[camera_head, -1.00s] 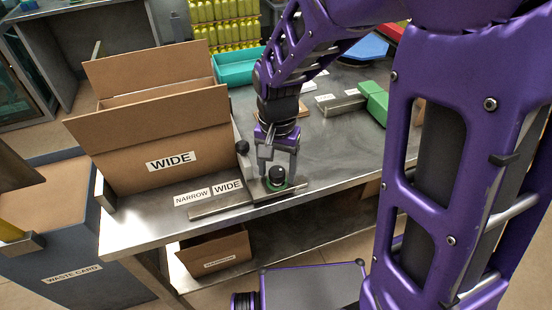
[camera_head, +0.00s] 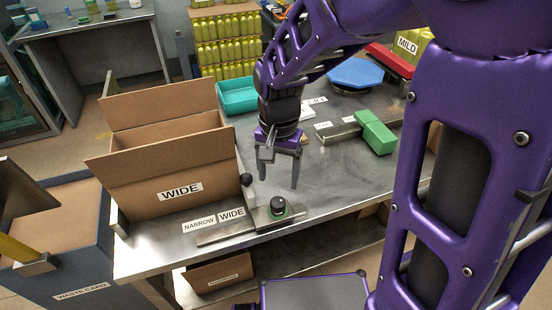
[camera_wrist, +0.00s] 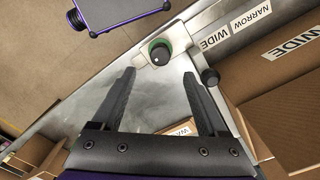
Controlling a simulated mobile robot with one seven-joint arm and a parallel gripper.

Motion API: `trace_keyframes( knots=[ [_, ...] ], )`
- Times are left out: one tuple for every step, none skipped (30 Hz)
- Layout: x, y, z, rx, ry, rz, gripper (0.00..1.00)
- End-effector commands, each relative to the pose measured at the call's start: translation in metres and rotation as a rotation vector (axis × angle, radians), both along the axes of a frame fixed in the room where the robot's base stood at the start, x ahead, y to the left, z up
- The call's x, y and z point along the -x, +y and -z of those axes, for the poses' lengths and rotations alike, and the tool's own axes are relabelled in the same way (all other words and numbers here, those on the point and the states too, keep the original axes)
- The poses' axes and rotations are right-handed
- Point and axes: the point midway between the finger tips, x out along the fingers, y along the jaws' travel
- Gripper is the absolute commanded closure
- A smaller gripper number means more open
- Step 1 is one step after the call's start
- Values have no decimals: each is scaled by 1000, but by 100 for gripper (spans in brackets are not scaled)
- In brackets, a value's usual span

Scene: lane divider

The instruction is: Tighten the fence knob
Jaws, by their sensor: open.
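The fence knob (camera_head: 278,206) is a black round knob with a green ring at its base. It sits on a flat metal bar near the front edge of the steel table (camera_head: 340,180). In the wrist view the knob (camera_wrist: 160,53) is beyond the fingertips, with a white mark on its top. My gripper (camera_head: 282,184) is open and empty above and slightly behind the knob, apart from it. Its two fingers (camera_wrist: 160,75) show in the wrist view with nothing between them. A metal fence (camera_head: 244,203) with a second black knob (camera_head: 246,180) stands beside the box.
An open cardboard box (camera_head: 160,180) labelled WIDE stands left of the fence. NARROW and WIDE labels (camera_head: 215,220) lie on the table front. A green block (camera_head: 375,134), teal tray (camera_head: 238,97) and blue octagonal piece (camera_head: 356,73) are behind. The table right of the knob is clear.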

Motion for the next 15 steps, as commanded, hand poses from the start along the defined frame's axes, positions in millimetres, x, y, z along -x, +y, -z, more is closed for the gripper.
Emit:
trace_keyframes(
  knots=[
    [-3,1,-14,-3,-12,0,24],
    [-2,1,-21,-3,-12,0,24],
    [-2,1,-29,-3,-11,0,24],
    [-3,1,-36,-3,-12,0,24],
    [-2,1,-42,-4,-11,0,24],
    [-2,0,-49,-2,-10,0,24],
    [-2,0,-54,-3,-11,0,24],
    [-2,0,-58,-2,-10,0,24],
    [-2,0,-63,-3,-9,1,24],
    [-2,0,-66,-2,-7,0,24],
    [-2,0,-69,-2,-8,1,24],
    [-2,0,-72,-2,-7,1,24],
    [-2,0,-74,-2,-7,1,24],
    [-1,0,-75,-2,-6,1,24],
    [-1,0,-77,-2,-6,1,24]
  ],
)
